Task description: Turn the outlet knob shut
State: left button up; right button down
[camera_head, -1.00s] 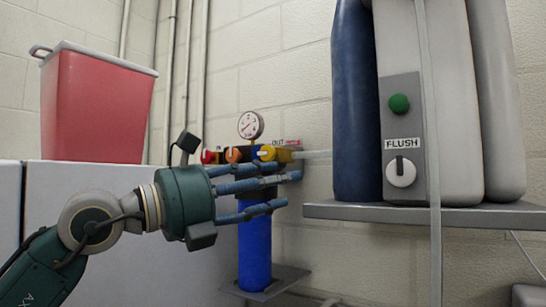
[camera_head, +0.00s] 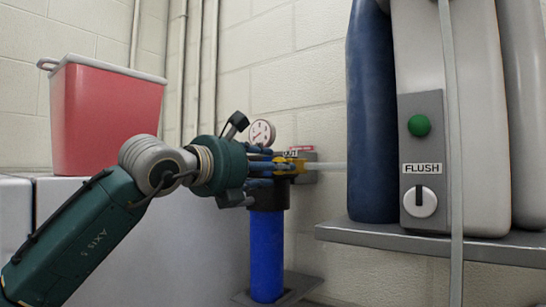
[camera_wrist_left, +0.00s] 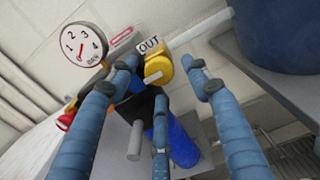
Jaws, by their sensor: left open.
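The outlet knob (camera_wrist_left: 158,70) is yellow with a pale bar across its face, beside an "OUT" label, in the left wrist view. In the head view only bits of yellow (camera_head: 296,164) show past my fingers. My left gripper (camera_wrist_left: 160,84) is open. Its blue fingers spread around the knob's near side, one to its left, one to its right and one below. I cannot tell if any finger touches it. In the head view the left gripper (camera_head: 285,168) is at the manifold above the blue filter housing (camera_head: 266,250). My right gripper is not in view.
A pressure gauge (camera_wrist_left: 83,45) sits left of the knob; a red knob (camera_wrist_left: 66,121) is further left. A grey shelf (camera_head: 430,242) holds a blue tank (camera_head: 372,120) and the FLUSH panel (camera_head: 421,160) at right. A red bin (camera_head: 105,115) stands at left.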

pick_arm(q)
jog(key=shift+w+d, duration=0.25)
jog(key=shift+w, duration=0.1)
jog(key=shift+c, duration=0.3)
jog(key=c, duration=1.1)
jog(key=shift+f, duration=0.1)
